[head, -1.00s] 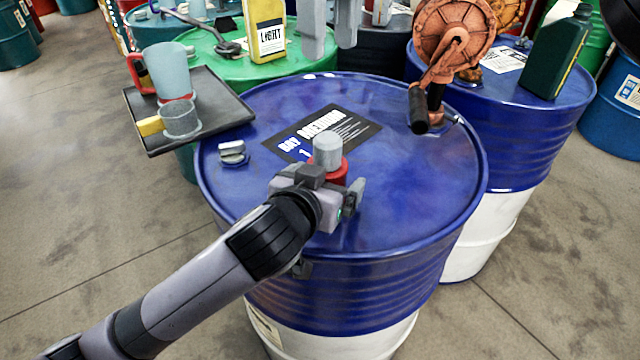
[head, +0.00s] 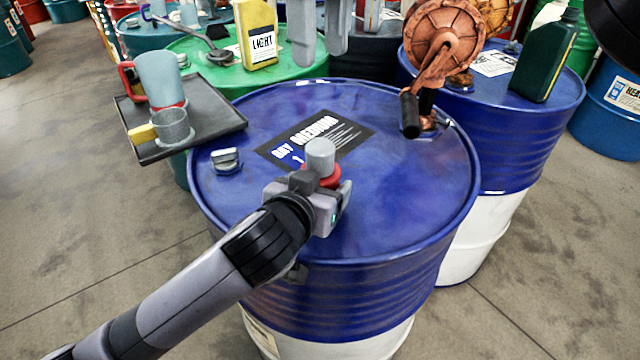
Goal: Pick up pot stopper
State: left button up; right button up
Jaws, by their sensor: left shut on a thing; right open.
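The pot stopper, a grey cylinder (head: 320,153) with a red collar below it, stands upright over the lid of the blue drum (head: 400,215). My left gripper (head: 328,190) comes in from the lower left and is shut on the stopper at about its red part. The gripper body hides the stopper's lower end, so I cannot tell whether it touches the lid. My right gripper (head: 319,52) is open and empty at the top of the picture, with both fingers pointing down above the drum's far side.
An orange hand pump (head: 445,55) stands at the right. A dark tray (head: 215,120) with a jug (head: 160,78) and a clear cup (head: 173,128) sits at the left. A small metal cap (head: 226,160) lies on the lid. The lid's right side is clear.

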aim_at(319, 144)
jog(key=shift+o, duration=0.3)
jog(key=o, duration=0.5)
jog(key=n, duration=0.2)
jog(key=s+f+n+h, duration=0.1)
jog(key=n, duration=0.1)
jog(key=a+f+n+t, duration=0.1)
jog(key=n, duration=0.1)
jog(key=shift+s+a+f+n, duration=0.1)
jog(key=shift+s+n, duration=0.15)
jog(key=shift+n, duration=0.05)
jog(key=f+n, duration=0.3)
jog(key=n, duration=0.1)
jog(key=f+n+t+h, duration=0.1)
jog(key=f+n, duration=0.2)
jog(key=n, duration=0.1)
jog(key=f+n+t+h, duration=0.1)
jog(key=f+n, duration=0.2)
jog(key=n, duration=0.1)
jog(key=shift+s+f, duration=0.2)
jog(key=shift+s, duration=0.05)
jog(key=shift+w+x, duration=0.25)
jog(key=shift+x, duration=1)
jog(key=shift+w+x, duration=0.2)
jog(key=shift+x, duration=1.05)
